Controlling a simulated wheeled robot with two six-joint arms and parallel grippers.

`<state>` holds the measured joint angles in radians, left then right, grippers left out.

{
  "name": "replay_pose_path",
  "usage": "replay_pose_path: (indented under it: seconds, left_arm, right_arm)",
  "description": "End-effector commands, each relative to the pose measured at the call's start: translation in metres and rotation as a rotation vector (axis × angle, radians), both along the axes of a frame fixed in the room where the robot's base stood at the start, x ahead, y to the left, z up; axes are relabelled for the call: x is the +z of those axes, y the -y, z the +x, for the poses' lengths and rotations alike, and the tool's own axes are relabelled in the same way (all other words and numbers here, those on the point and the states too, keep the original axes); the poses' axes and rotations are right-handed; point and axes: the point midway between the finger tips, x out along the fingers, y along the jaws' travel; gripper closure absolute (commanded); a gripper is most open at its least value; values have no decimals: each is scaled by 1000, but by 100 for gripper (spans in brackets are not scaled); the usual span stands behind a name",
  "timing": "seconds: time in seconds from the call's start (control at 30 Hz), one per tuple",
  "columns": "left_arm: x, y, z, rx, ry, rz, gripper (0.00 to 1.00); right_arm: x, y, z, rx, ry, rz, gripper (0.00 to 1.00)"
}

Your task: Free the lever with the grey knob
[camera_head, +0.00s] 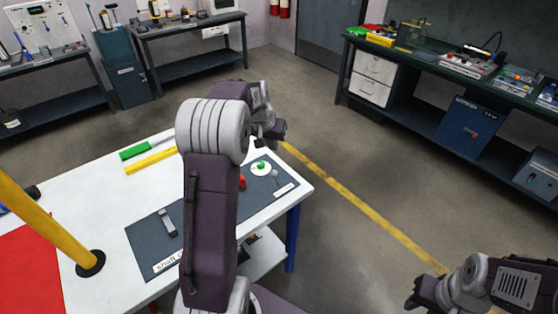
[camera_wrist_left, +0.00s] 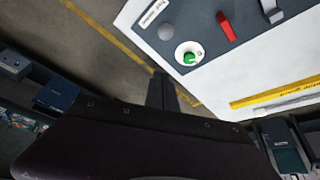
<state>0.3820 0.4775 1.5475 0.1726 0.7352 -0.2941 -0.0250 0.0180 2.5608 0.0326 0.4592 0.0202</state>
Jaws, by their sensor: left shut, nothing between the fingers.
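A grey round knob (camera_wrist_left: 165,32) shows on the dark panel in the left wrist view, close to the panel's label; it also shows small in the head view (camera_head: 275,174). Beside it is a green knob (camera_wrist_left: 189,57) on a white disc, also in the head view (camera_head: 261,166). A red lever (camera_wrist_left: 227,27) stands farther along the panel. My left gripper (camera_head: 277,131) is shut and empty, apart from the knobs, near the table's far right corner; its fingers (camera_wrist_left: 161,90) show in the wrist view. My right gripper (camera_head: 411,301) hangs over floor, its fingers unclear.
The dark panel (camera_head: 148,245) lies on a white table (camera_head: 112,205), with a grey metal piece (camera_head: 167,222) at its left. A green bar (camera_head: 134,151) and a yellow bar (camera_head: 151,160) lie behind. A yellow post (camera_head: 48,220) stands at left.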

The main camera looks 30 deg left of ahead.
Motion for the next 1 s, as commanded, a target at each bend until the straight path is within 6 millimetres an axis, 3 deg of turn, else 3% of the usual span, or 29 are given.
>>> replay_pose_path:
  seconds: [0.5,0.7,1.0]
  left_arm:
    - [-93,-2,39,-2,-4,-1,100]
    - [-92,4,10,-1,0,0,100]
    - [-93,6,0,-2,0,0,100]
  right_arm:
    - [-2,0,0,0,0,0,64]
    - [-3,0,0,0,0,0,64]
    - [-3,0,0,0,0,0,64]
